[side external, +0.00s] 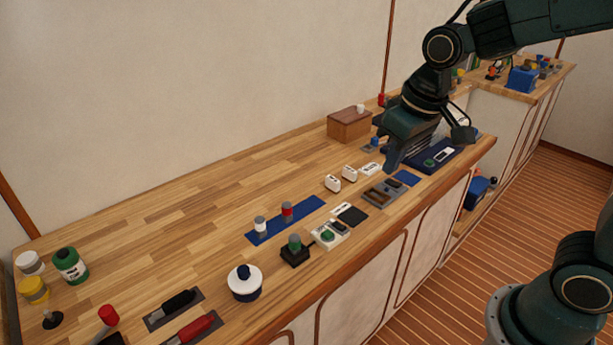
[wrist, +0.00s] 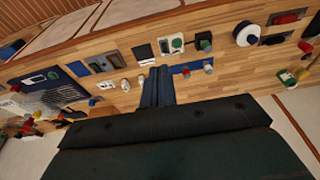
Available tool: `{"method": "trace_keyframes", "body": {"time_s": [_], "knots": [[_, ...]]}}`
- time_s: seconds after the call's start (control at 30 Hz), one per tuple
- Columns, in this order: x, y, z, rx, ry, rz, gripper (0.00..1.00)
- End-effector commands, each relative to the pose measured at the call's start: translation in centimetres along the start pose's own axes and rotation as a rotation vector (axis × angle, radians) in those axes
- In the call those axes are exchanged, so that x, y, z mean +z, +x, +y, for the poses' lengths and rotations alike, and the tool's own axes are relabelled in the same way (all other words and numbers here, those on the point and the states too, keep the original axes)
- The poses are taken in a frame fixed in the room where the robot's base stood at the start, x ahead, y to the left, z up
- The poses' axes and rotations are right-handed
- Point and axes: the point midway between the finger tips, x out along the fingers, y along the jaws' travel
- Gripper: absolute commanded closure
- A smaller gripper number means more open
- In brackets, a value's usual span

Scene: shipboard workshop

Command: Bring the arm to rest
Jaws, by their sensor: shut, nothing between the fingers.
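My gripper (side external: 391,165) is above the right part of the wooden bench (side external: 190,188) in the side view, pointing down. Its fingers are shut with nothing between them. In the wrist view the closed fingers (wrist: 158,88) show as a dark strip at the middle, with the bench behind them. The fingertips appear clear of the bench top, though the exact height is hard to tell. The gripper hides part of the bench and the items behind it.
Near the gripper are white blocks (side external: 349,173), a grey tray (side external: 382,193), a dark blue panel (side external: 436,157) and a brown box (side external: 349,124). A blue strip (side external: 286,220) carries two small cylinders. A white round container (side external: 245,283) stands farther left.

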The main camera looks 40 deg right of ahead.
Motion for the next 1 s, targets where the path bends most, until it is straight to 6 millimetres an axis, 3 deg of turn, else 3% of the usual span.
{"method": "trace_keyframes", "body": {"time_s": [0.2, 0.5, 0.8, 1.0], "knots": [[3.0, -3.1, 1.0, 0.001, 0.001, 0.069, 1.00], [7.4, -5.9, 2.0, 0.008, -0.001, 0.158, 1.00], [11.3, -7.2, 2.6, 0.018, -0.004, 0.230, 1.00], [12.3, -7.3, 2.7, 0.021, -0.005, 0.249, 1.00]]}}
